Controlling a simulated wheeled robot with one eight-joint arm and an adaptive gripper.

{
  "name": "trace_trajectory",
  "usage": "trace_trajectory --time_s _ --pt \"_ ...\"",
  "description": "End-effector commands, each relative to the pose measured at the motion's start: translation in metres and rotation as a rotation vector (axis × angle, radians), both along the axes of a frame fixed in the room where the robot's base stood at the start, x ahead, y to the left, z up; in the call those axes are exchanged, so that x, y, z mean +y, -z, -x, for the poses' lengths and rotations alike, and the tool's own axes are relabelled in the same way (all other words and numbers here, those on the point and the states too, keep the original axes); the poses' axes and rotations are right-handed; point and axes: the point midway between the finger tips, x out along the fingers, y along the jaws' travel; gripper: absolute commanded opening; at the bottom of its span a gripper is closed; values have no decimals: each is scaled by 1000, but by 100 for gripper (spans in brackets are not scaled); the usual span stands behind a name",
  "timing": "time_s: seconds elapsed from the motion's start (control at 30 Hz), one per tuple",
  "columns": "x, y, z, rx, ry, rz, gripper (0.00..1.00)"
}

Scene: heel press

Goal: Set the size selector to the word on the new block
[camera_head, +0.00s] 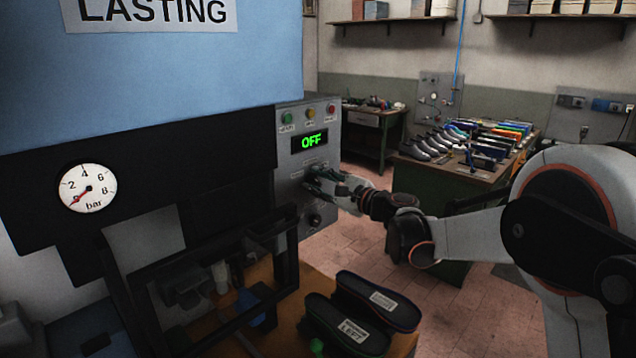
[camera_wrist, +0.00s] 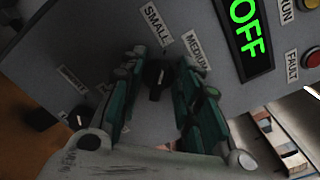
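The size selector is a dark round knob (camera_wrist: 157,80) on the grey control panel (camera_head: 290,150). In the wrist view the labels SMALL (camera_wrist: 157,25) and MEDIUM (camera_wrist: 197,51) stand above it; which word it points to is unclear. My gripper (camera_wrist: 162,70) is open, its green-padded fingers on either side of the knob, with gaps visible. In the head view my gripper (camera_head: 318,180) is at the panel and hides the knob. Two dark sole-shaped blocks lie at the bottom: one is labelled LEFT (camera_head: 335,322), the other (camera_head: 378,288) has a label too small to read.
The panel display (camera_head: 310,141) reads OFF, under green, yellow and red buttons. A second knob (camera_head: 315,220) sits lower on the panel. The pressure gauge (camera_head: 88,188) needle is near zero. A black frame (camera_head: 288,240) stands below left. A bench of shoes (camera_head: 455,175) is behind.

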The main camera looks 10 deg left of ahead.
Motion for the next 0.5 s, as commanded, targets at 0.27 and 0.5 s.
trace_trajectory --time_s 0.27,0.5 --pt "-44 0 24 0 4 0 31" --pt "-81 0 47 0 3 0 31"
